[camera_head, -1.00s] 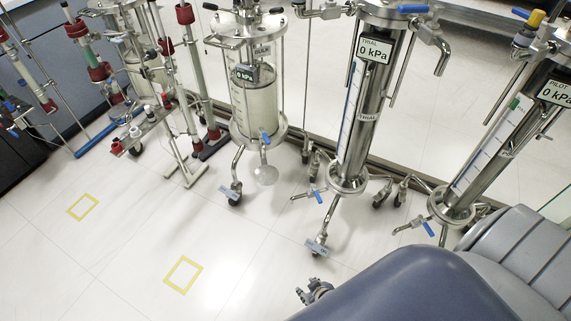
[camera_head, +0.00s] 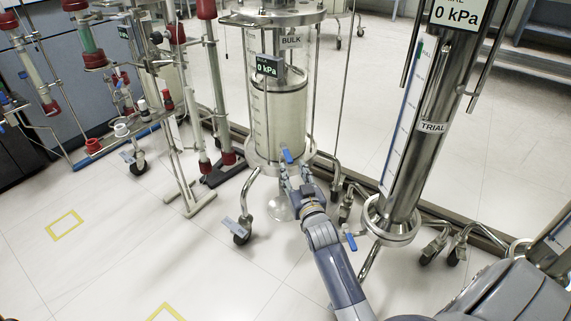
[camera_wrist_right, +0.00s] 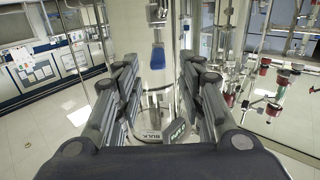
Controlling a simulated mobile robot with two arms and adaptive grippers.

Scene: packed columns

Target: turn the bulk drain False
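The bulk column (camera_head: 278,112) is a clear cylinder with metal flanges, a BULK label and a 0 kPa display. Its drain's blue lever (camera_head: 287,156) is at the bottom flange. My right gripper (camera_head: 293,175) reaches up to just below this lever, fingers pointing at it. In the right wrist view the blue lever (camera_wrist_right: 158,56) shows between and beyond the fingertips of my open right gripper (camera_wrist_right: 159,72). No contact is visible. The BULK label (camera_wrist_right: 152,136) shows low in that view. My left gripper is not in view.
The trial column (camera_head: 418,120) stands to the right, with its own blue lever (camera_head: 350,242) close to my right forearm. A caster (camera_head: 240,232) and a round foot (camera_head: 280,208) are below the bulk column. Stands with red clamps (camera_head: 178,35) are left.

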